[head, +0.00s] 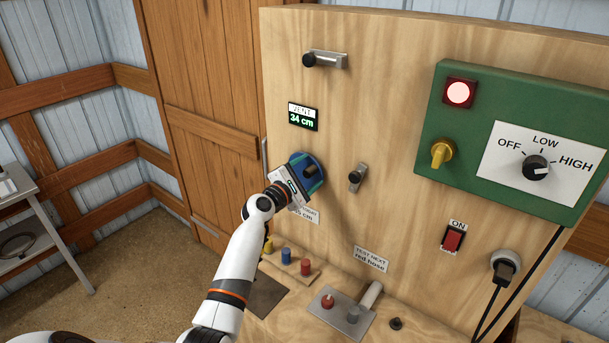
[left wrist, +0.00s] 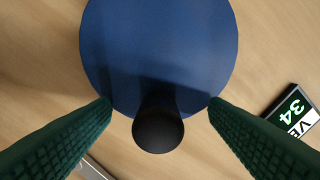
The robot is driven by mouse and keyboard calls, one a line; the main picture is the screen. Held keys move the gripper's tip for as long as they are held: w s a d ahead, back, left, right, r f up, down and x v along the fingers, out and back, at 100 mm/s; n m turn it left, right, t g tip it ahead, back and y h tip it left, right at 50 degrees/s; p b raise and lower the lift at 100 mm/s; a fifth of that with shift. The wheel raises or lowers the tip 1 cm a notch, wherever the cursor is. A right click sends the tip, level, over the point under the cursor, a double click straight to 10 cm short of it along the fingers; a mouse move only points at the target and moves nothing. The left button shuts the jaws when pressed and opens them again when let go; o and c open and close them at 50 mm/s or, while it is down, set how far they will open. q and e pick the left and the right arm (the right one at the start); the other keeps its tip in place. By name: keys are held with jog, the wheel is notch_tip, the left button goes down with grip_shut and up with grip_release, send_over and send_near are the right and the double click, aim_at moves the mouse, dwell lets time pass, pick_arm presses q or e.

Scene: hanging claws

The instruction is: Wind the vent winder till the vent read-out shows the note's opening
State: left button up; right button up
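The vent winder (head: 301,160) is a blue disc with a black knob on the upright wooden panel. In the left wrist view the disc (left wrist: 160,45) fills the top middle and its black knob (left wrist: 158,130) points at the camera. My left gripper (head: 305,182) is at the disc. Its green fingers stand apart on either side of the knob, with gaps showing, so it is open. The vent read-out (head: 303,117) shows 34 cm. The note (head: 307,214) below the winder is partly covered by my gripper; only its end, seemingly "5 cm", shows. My right gripper is out of view.
A green box (head: 480,100) with a yellow knob, lit lamp and OFF-LOW-HIGH dial is at right. A latch (head: 356,177) sits right of the winder, and a metal handle (head: 325,60) above. Coloured pegs (head: 286,256) and a grey plate (head: 340,313) lie below.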

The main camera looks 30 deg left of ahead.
pick_arm(q)
jog(key=o, duration=0.4)
jog(key=shift+s+a, duration=0.15)
jog(key=shift+s, duration=1.35)
jog(key=shift+s+a, duration=0.1)
jog(key=shift+s, duration=1.4)
